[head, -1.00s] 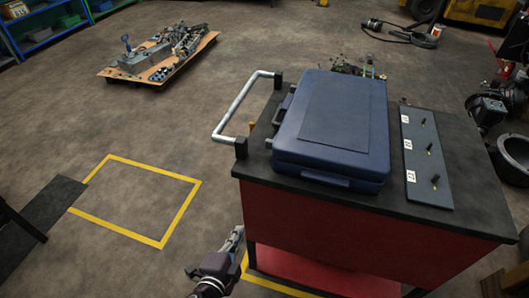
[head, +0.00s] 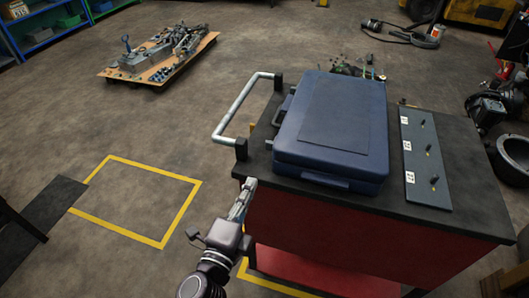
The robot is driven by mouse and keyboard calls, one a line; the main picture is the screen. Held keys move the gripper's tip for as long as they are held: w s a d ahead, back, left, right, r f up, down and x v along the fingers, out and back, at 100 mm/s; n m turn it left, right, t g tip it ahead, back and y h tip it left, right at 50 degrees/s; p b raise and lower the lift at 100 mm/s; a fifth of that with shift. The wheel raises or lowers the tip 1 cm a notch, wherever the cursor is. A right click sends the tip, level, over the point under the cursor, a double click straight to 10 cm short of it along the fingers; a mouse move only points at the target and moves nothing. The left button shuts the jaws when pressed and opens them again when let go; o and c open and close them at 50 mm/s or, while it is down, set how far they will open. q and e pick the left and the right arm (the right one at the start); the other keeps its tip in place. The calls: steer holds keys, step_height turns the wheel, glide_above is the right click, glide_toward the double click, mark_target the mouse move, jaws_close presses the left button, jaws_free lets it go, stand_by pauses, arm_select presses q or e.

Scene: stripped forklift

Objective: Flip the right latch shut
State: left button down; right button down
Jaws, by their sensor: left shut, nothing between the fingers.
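A blue case (head: 336,128) lies shut-lidded on the black top of a red cart. A dark handle shows on its left side. The right latch is too small or hidden to make out from here. My left gripper (head: 250,184) is shut and empty. It points up at the cart's near left corner, apart from the case. My right gripper is not in view.
The cart top (head: 465,205) carries a dark panel (head: 426,160) with several small knobs and white labels, right of the case. A metal push handle (head: 240,112) sticks out at the cart's left.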

mark_target(267, 147)
arm_select(q)
steer(key=p+x, duration=0.1)
steer(key=x, duration=0.9)
steer(key=shift+w+d+p, duration=0.1)
steer(key=shift+w+p, duration=0.3)
steer(key=shift+w+d, duration=0.2)
steer(key=shift+w, duration=0.35)
steer(key=shift+b+x, duration=0.3)
steer(key=shift+x, duration=1.05)
steer(key=shift+a, duration=0.1)
